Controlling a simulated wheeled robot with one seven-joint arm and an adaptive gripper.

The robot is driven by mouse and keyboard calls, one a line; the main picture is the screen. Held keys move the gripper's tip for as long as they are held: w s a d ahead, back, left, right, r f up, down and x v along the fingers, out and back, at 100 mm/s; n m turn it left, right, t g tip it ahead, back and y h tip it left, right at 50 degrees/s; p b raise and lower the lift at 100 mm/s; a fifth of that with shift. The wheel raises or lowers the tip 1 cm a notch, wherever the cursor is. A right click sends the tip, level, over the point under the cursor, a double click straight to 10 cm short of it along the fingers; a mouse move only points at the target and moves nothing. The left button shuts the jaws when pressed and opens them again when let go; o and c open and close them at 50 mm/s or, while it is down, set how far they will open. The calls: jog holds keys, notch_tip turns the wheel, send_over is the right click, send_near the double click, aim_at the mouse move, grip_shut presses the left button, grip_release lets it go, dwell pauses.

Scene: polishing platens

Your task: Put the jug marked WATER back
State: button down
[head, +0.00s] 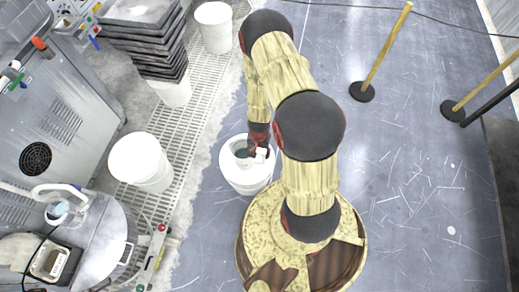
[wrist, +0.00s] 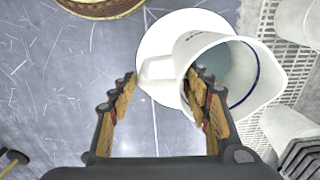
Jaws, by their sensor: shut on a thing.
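A white jug (wrist: 205,50) with a blue line inside its rim and a bluish-grey interior is in my gripper (wrist: 163,88). The fingers are shut on its handle (wrist: 155,72). A small dark marking shows on its side, too small to read. In the head view the jug (head: 240,150) is over a white round bucket (head: 246,184), with my gripper (head: 261,152) at its right side. The bucket's pale round top (wrist: 160,34) shows behind the jug in the wrist view. I cannot tell whether the jug touches it.
A white bucket (head: 141,160) and another (head: 214,27) stand on the grating at left, near stacked dark trays (head: 145,40). A grey machine (head: 50,110) and a round drum top (head: 100,235) holding a small white vessel (head: 57,212) are farther left. Posts (head: 362,91) stand right; open floor lies between.

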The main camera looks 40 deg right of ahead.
jog(key=w+d+f+b, duration=0.2)
jog(key=w+d+f, duration=0.2)
jog(key=f, duration=0.5)
jog(key=shift+w+d+f, duration=0.25)
jog(key=shift+w+f, duration=0.1)
jog(key=shift+w, duration=0.15)
jog(key=shift+f, duration=0.15)
jog(key=c, duration=0.9)
grip_release()
